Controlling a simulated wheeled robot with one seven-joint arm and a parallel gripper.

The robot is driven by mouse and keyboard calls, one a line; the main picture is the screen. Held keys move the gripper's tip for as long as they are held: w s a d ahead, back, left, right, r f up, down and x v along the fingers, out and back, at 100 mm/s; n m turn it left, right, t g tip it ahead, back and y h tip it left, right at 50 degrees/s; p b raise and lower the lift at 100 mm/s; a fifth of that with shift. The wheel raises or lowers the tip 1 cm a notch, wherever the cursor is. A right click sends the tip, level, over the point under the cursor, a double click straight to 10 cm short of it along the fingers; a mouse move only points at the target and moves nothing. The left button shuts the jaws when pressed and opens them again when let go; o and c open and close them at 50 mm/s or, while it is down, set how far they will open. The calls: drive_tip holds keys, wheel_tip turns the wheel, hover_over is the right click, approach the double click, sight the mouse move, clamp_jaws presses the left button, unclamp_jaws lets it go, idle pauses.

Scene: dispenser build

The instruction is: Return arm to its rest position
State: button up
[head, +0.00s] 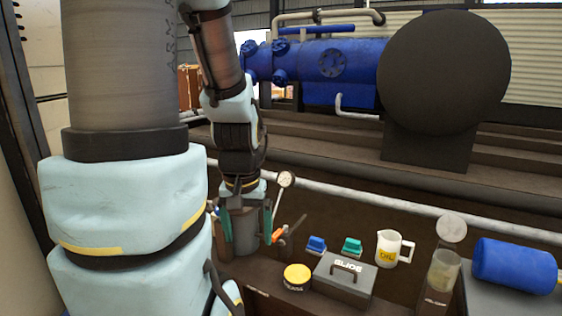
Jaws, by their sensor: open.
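My arm (228,70) hangs down from the top of the head view, with light blue covers and dark joints. My gripper (246,228) points down at the left end of the work surface. It is open, with one green finger on each side of a grey cylinder (243,236). I cannot tell whether the fingers touch the cylinder. Its lower part and surroundings are partly hidden by my own body at left.
A round gauge (286,179) and an orange-handled tool (279,234) are close right of the gripper. Further right are a yellow tin (297,276), grey box (343,279), blue block (316,245), green block (352,247), white jug (390,248), clear cylinder (443,270) and blue drum (514,266).

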wheel_tip(320, 180, up, 29)
drive_tip(key=p, duration=2.7)
drive_tip(key=shift+w+p, duration=0.2)
drive_tip(key=shift+p, duration=0.2)
drive_tip(key=shift+d, duration=0.1)
